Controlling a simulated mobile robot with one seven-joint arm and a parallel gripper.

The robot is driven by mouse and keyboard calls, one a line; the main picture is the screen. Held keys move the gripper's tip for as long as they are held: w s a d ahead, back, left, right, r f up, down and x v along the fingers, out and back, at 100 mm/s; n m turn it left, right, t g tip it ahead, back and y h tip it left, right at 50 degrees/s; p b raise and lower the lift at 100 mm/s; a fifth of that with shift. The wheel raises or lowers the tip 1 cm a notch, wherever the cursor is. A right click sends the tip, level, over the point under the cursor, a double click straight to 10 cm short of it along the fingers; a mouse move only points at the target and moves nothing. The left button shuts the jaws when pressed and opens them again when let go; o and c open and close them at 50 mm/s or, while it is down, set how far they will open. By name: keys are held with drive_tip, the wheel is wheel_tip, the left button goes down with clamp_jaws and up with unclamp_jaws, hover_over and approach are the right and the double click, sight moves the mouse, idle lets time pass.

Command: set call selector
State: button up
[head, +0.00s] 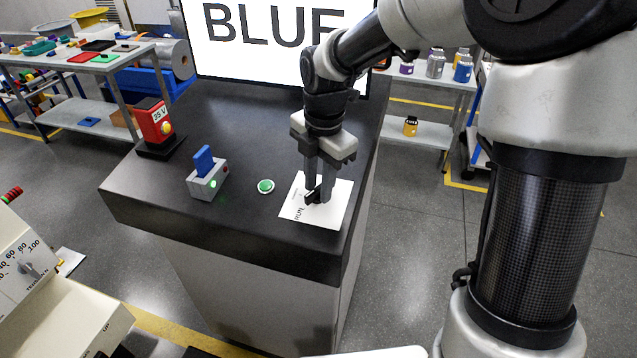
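The call selector is a small black knob (312,196) on a white plate (335,214) near the console's front right. The word RUN shows at the plate's lower left; other lettering is too small or hidden. My gripper (319,192) points down over the plate, its fingertips at the knob and partly hiding it. The fingers are close together, but I cannot tell whether they grip the knob or only stand around it. A screen (255,55) behind shows large dark letters reading BLUE, partly covered by my arm.
The dark console top (240,130) also holds a green button (265,186), a grey box with a blue lever (206,173) and a red unit marked 25 V (154,124). A beige machine with a dial (28,268) stands at lower left. Cluttered benches stand behind.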

clamp_jaws()
